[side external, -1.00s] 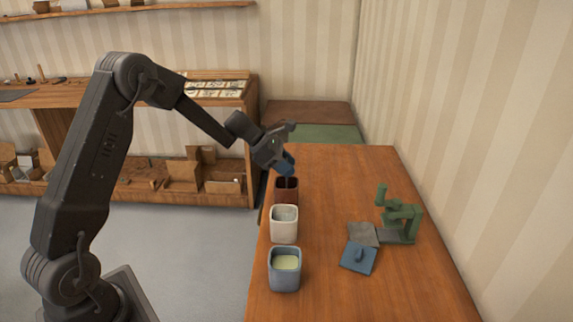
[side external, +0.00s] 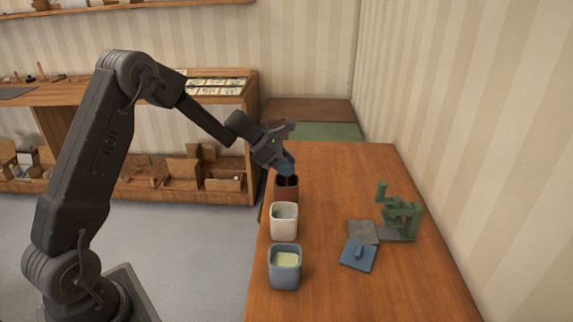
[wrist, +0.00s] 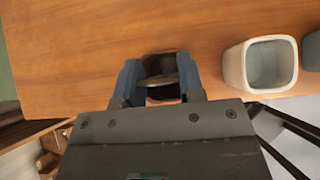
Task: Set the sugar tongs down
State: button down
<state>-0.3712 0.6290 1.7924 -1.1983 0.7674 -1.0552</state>
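My gripper (side external: 287,168) has blue fingers and points down over the brown cup (side external: 287,190) at the far end of the row. In the wrist view my gripper (wrist: 161,88) has its fingers apart, with the brown cup's dark opening behind them. A narrow greyish shape (wrist: 163,79) lies across the gap; I cannot tell whether it is part of the sugar tongs, or whether the fingers touch it. I cannot make out the tongs clearly in any view.
A white cup (side external: 284,221) and a blue-grey cup (side external: 285,269) with pale contents stand nearer in the row. A blue lid-like piece (side external: 359,255), a grey slab (side external: 362,232) and a green stand (side external: 402,216) are to the right. The table's far right is clear.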

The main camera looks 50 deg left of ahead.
jog(key=c, duration=0.7)
grip_release()
jog(key=shift+o, duration=0.2)
jog(key=shift+r, duration=0.1)
jog(key=v, duration=1.4)
jog(key=s+d+r+m+g+y, duration=0.2)
jog(key=s+d+r+m, duration=0.3)
jog(key=s+d+m, duration=0.7)
jog(key=s+d+m+t+y, duration=0.1)
jog(key=s+d+m+y, duration=0.3)
jog(key=s+m, duration=1)
jog(key=d+m, duration=0.1)
jog(key=d, duration=0.2)
jog(key=shift+s+f, duration=0.2)
jog(key=shift+f, duration=0.15)
